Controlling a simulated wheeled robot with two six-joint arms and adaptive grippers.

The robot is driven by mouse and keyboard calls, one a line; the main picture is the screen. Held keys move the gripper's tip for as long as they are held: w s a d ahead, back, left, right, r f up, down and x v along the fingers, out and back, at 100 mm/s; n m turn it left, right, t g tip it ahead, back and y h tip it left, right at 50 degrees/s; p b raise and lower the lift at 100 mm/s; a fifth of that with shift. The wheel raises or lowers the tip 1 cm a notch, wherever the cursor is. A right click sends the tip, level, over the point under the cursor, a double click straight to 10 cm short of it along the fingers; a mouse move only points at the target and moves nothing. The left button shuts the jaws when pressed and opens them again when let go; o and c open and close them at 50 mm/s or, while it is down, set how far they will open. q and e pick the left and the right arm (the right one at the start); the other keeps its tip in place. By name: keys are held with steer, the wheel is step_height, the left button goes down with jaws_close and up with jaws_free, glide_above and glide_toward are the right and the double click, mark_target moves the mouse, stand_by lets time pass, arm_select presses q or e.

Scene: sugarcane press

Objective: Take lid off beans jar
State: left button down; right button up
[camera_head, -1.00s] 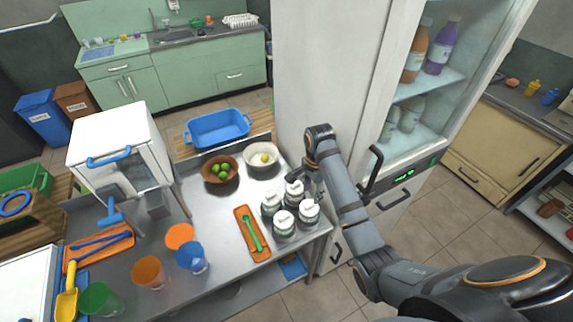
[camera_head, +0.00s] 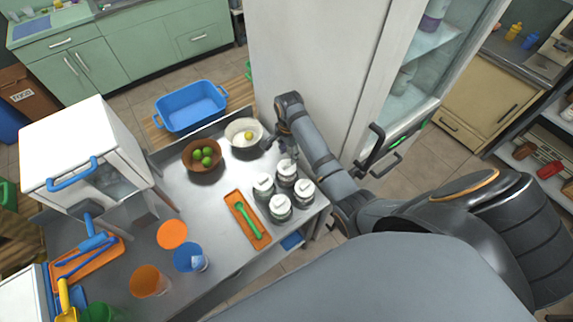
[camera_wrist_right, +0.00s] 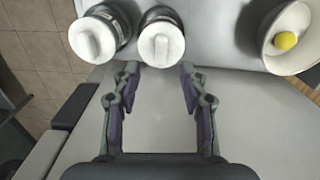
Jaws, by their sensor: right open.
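Several jars with white lids stand in a cluster at the right end of the metal table. In the head view they are a back jar (camera_head: 288,168), a left jar (camera_head: 264,184), a right jar (camera_head: 304,188) and a front jar (camera_head: 280,206). All have lids on; I cannot read which holds beans. My right gripper (camera_head: 268,146) is behind the cluster, near the white bowl. In the right wrist view my right gripper (camera_wrist_right: 159,84) is open and empty, with one lidded jar (camera_wrist_right: 161,43) just beyond its fingertips and another jar (camera_wrist_right: 95,38) to its left. My left gripper is not in view.
A white bowl (camera_head: 238,124) with a yellow fruit and a brown bowl (camera_head: 201,168) of limes stand behind. An orange tray (camera_head: 232,205) with a green utensil lies left of the jars. The tall white fridge (camera_head: 310,70) is close behind my right arm.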

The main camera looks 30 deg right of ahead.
mark_target(287, 163)
steer(key=shift+w+a+f, duration=0.1)
steer(key=shift+f, duration=0.15)
steer(key=f+p, duration=0.1)
steer(key=f, duration=0.1)
steer(key=f+p, duration=0.1)
steer(key=shift+a+f, duration=0.2)
steer(key=shift+f, duration=0.65)
jaws_close()
